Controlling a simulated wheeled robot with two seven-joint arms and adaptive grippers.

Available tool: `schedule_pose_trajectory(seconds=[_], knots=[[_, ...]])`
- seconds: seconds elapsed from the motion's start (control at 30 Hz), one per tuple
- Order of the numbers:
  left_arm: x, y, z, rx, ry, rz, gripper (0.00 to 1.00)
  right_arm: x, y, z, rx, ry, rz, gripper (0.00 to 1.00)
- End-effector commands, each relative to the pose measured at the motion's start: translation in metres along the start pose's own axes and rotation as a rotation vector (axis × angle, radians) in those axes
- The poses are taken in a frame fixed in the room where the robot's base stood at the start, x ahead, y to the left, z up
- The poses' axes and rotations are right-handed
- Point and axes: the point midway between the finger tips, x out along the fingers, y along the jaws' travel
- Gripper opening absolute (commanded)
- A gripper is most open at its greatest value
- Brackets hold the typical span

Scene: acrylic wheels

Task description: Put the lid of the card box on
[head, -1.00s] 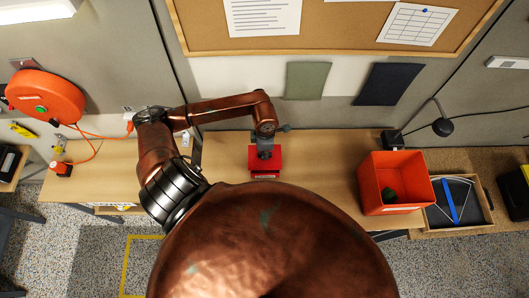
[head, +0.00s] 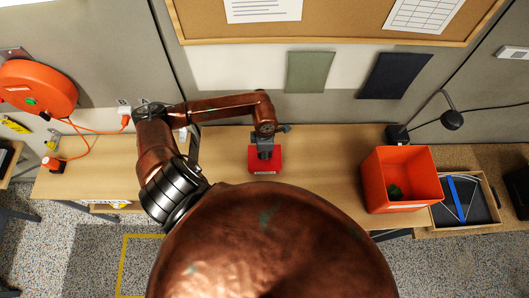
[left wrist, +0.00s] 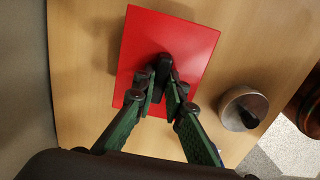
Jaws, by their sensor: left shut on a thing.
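The red lid (head: 256,161) is a flat rectangle over the middle of the wooden table in the head view. It also shows from above in the left wrist view (left wrist: 195,45). My left gripper (head: 265,153) points down at the lid's middle. In the left wrist view its fingers (left wrist: 163,85) are shut on a small dark handle on the lid. A red front face with a pale label (head: 265,172) shows right below the lid's near edge. The lid hides the rest of the card box, so I cannot tell if it is fully seated. My right gripper is not in view.
An orange bin (head: 401,204) with a green thing inside stands to the right, beside a tray (head: 482,224). A desk lamp (head: 452,120) stands behind them. A round metal object (left wrist: 243,108) sits near the lid in the left wrist view. The table left of the lid is mostly clear.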

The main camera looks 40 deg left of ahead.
Motion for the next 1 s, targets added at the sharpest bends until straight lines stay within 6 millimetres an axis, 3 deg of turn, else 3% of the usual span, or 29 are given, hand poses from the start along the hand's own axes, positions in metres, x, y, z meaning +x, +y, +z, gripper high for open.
schedule_pose_trajectory(seconds=[1.0], knots=[[0.0000, -0.0003, 0.0001, 0.000, 0.000, 0.000, 0.00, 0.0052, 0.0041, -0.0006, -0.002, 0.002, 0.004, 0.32]])
